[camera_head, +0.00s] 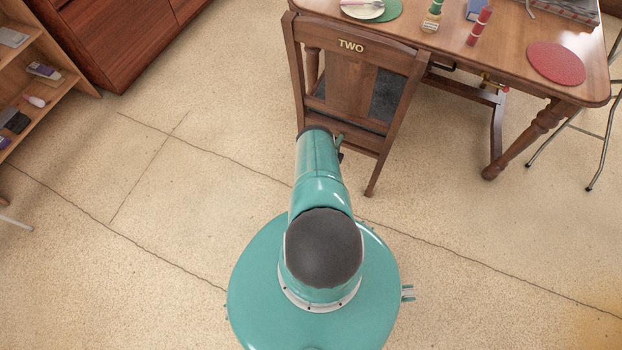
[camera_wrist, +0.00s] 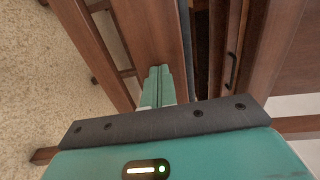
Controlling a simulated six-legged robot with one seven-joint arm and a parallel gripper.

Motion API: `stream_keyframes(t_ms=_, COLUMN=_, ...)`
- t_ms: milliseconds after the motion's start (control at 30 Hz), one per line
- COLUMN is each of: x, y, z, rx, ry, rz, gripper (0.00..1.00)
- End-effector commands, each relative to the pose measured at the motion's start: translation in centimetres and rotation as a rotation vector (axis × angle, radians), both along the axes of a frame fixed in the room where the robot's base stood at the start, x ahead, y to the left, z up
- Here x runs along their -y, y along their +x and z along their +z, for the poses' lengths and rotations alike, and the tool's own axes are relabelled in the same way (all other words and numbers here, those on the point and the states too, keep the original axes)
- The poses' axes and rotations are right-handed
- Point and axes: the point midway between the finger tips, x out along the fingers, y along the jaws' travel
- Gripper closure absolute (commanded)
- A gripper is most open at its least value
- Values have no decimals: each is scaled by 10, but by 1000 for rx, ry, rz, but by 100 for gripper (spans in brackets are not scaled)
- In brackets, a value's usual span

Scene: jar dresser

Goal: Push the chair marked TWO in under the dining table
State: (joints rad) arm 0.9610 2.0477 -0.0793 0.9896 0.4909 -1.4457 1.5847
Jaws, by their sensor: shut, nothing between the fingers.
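The wooden chair marked TWO (camera_head: 352,72) stands upright at the near left side of the dining table (camera_head: 510,55), its back toward me. Its dark seat pad (camera_head: 386,98) shows past the back slat, partly hidden by the back and the table. My arm reaches forward to the lower part of the chair back, and hides my gripper in the head view. In the wrist view my gripper (camera_wrist: 158,75) is shut and empty, its fingertips over the broad wooden back slat (camera_wrist: 150,35). I cannot tell whether they touch it.
A red round mat (camera_head: 556,63), a green mat with a plate and several small items lie on the table. A table leg (camera_head: 520,145) and a metal-legged chair (camera_head: 600,135) are at right. Shelves (camera_head: 35,60) and a reddish cabinet (camera_head: 110,40) stand left. The floor between is clear.

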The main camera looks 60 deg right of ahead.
Motion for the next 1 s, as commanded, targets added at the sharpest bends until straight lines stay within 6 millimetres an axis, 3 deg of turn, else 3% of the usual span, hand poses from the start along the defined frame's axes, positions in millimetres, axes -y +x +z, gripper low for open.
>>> stream_keyframes(t_ms=133, x=-9, y=-1, z=2, rx=1, ry=-3, rz=0, gripper=100)
stream_keyframes(t_ms=800, x=-96, y=-15, z=0, rx=0, ry=0, rz=0, gripper=100)
stream_keyframes(t_ms=1000, x=-99, y=-16, z=0, rx=1, ry=-1, rz=0, gripper=100)
